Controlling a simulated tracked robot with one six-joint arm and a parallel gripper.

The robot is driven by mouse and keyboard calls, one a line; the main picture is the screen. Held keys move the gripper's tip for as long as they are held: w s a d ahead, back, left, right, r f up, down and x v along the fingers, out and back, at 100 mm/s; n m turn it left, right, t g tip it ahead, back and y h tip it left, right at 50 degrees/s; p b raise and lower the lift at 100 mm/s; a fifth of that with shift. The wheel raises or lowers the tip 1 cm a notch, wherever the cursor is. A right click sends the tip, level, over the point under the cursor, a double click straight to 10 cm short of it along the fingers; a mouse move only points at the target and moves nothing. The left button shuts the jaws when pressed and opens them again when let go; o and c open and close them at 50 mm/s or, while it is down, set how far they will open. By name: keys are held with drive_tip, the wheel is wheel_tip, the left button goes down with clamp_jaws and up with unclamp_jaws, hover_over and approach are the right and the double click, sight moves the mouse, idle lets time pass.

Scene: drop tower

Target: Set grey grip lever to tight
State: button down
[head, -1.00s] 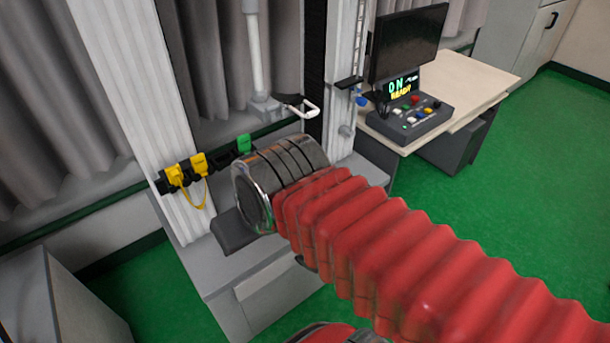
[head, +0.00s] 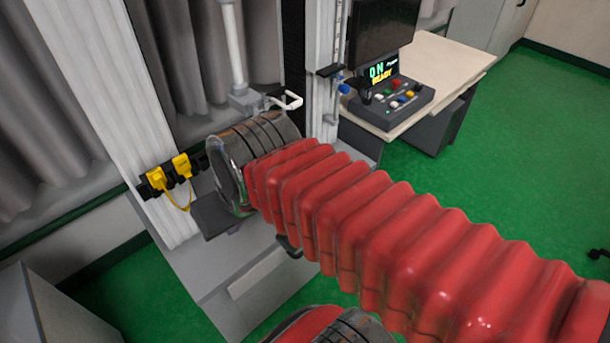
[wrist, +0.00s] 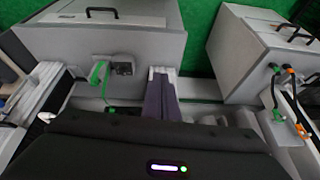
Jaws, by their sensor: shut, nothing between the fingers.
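The fingers point toward a gap between grey machine boxes. In the head view my red arm hides the gripper. I cannot clearly pick out the grey grip lever in either view. A small white looped handle (head: 289,101) sticks out beside the tower's pale vertical tube, just behind my arm's metal cuff. I cannot tell whether it is the lever.
A control box (head: 396,104) with coloured buttons and a lit display stands on a desk (head: 440,65) at right. Yellow connectors (head: 182,167) hang on the white left post (head: 110,100). The wrist view shows a handled grey box (wrist: 110,40) and green plugs (wrist: 97,73). Green floor lies open at right.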

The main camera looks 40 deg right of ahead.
drive_tip(key=w+f+m+g+y, duration=0.4)
drive_tip(key=w+f+m+y, duration=0.3)
drive_tip(key=w+f+m, duration=0.15)
drive_tip(key=w+d+f+m+t+y, duration=0.5)
drive_tip(key=w+d+f+m+t, duration=0.25)
drive_tip(key=w+d+m, duration=0.35)
drive_tip(key=s+d+f+m+t+h, duration=0.3)
drive_tip(key=d+f+m+t+h, duration=0.2)
drive_tip(key=d, duration=0.8)
drive_tip(key=s+d+f+m+t+h, duration=0.4)
drive_tip(key=d+f+m, duration=0.6)
drive_tip(key=d+f, duration=0.4)
wheel_tip(320, 180, down, 2)
drive_tip(key=t+h, duration=0.1)
drive_tip(key=h, duration=0.1)
drive_tip(key=shift+d+m+h, duration=0.2)
drive_tip(key=shift+m+h, duration=0.15)
drive_tip(key=shift+h, duration=0.05)
drive_tip(key=shift+w+f, duration=0.1)
